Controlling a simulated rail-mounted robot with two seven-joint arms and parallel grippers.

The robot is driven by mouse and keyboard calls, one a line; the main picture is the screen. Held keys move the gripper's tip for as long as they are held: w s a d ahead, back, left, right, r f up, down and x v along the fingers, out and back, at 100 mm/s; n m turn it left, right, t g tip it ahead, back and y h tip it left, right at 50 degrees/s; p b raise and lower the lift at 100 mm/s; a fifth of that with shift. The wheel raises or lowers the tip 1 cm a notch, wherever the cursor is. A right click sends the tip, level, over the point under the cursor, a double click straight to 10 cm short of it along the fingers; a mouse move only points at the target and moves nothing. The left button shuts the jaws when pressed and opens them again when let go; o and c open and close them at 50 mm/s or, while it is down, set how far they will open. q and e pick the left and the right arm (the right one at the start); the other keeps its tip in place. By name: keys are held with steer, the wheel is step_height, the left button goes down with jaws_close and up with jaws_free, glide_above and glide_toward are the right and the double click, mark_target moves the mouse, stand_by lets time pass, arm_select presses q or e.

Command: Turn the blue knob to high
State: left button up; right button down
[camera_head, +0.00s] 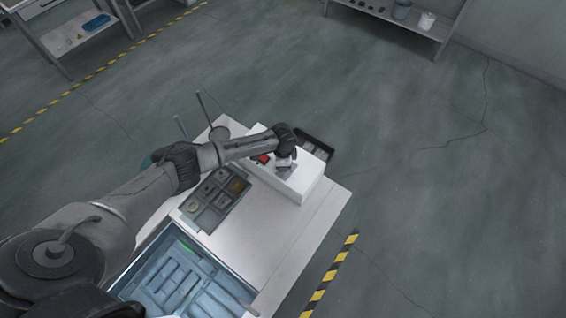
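A white control box (310,184) sits on the far right part of the white bench. A small red part (262,159) shows on its top, partly behind my arm. My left arm reaches in from the left, and my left gripper (285,166) points down at the top of the box. A small bluish patch shows at the fingertips, but I cannot tell whether it is the blue knob. The gripper hides most of that spot, so contact and finger opening are unclear. My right gripper is not in view.
A blue-lined tank (247,292) fills the front of the bench. A grey tray (205,212) of small parts lies between tank and box. A dark bin (319,145) stands behind the box. The bench's right strip (318,226) is bare.

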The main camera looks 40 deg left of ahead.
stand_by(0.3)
arm_select(q)
steer(key=o, duration=0.9)
step_height(320, 180, up, 14)
steer(key=shift+f+b, duration=0.1)
steer(key=shift+b, duration=0.4)
stand_by(0.4)
